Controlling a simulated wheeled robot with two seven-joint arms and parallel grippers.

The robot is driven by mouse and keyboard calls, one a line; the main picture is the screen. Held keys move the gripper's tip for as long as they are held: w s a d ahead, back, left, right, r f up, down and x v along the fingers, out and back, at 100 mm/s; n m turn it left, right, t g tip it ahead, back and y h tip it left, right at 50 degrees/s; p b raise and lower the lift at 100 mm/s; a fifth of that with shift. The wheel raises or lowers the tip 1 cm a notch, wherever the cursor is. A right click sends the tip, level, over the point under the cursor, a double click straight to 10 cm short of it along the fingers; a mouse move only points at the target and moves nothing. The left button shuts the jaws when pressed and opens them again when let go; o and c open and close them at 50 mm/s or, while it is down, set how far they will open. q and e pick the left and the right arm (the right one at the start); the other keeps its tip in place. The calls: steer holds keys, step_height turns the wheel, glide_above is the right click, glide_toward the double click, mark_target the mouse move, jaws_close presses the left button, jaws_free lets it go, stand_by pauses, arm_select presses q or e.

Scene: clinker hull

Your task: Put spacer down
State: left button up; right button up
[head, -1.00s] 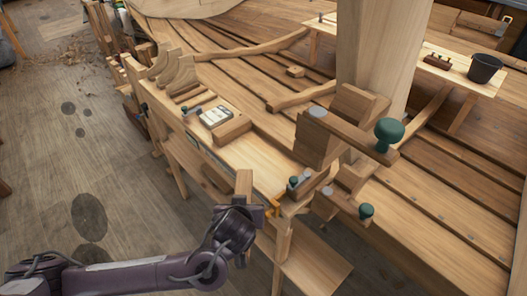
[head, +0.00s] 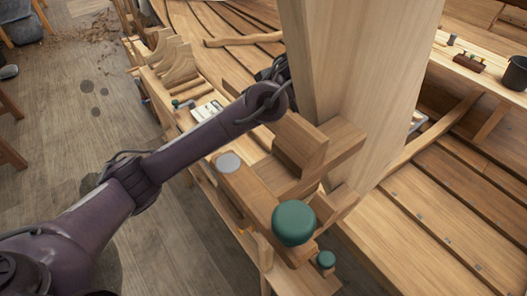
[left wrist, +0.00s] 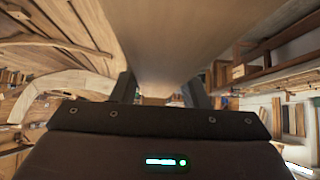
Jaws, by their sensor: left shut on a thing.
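My left gripper (left wrist: 158,93) shows by its two dark fingers in the left wrist view, shut on the spacer. In the head view its dark wrist (head: 272,80) reaches the left edge of the thick pale post (head: 375,80), which hides the fingertips and the spacer. In the left wrist view pale wood runs from the top edge down between the fingers; I cannot tell where post ends and spacer begins. My right gripper is in neither view.
A wooden clamp with a green knob (head: 293,222) stands close in front of the post. A bench (head: 150,80) with curved wooden pieces (head: 170,55) runs along the left. A dark bucket (head: 516,73) stands on a plank at right. Hull planks (head: 440,225) lie open at lower right.

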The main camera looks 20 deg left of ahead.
arm_select(q)
steer(key=f+b, duration=0.3)
steer(key=f, duration=0.1)
steer(key=s+a+f+b, duration=0.1)
steer(key=f+b, duration=0.1)
steer(key=f, duration=0.3)
steer(key=f+b, duration=0.3)
steer(key=f, duration=0.2)
steer(key=shift+s+a+b, duration=0.15)
steer(key=shift+s+b, duration=0.05)
steer(key=shift+b, duration=0.1)
step_height(320, 180, down, 4)
steer(key=shift+f+p, duration=0.25)
steer(key=shift+p, duration=0.35)
steer(key=shift+f, duration=0.4)
steer(key=shift+s+f, duration=0.2)
steer(key=shift+f, duration=0.15)
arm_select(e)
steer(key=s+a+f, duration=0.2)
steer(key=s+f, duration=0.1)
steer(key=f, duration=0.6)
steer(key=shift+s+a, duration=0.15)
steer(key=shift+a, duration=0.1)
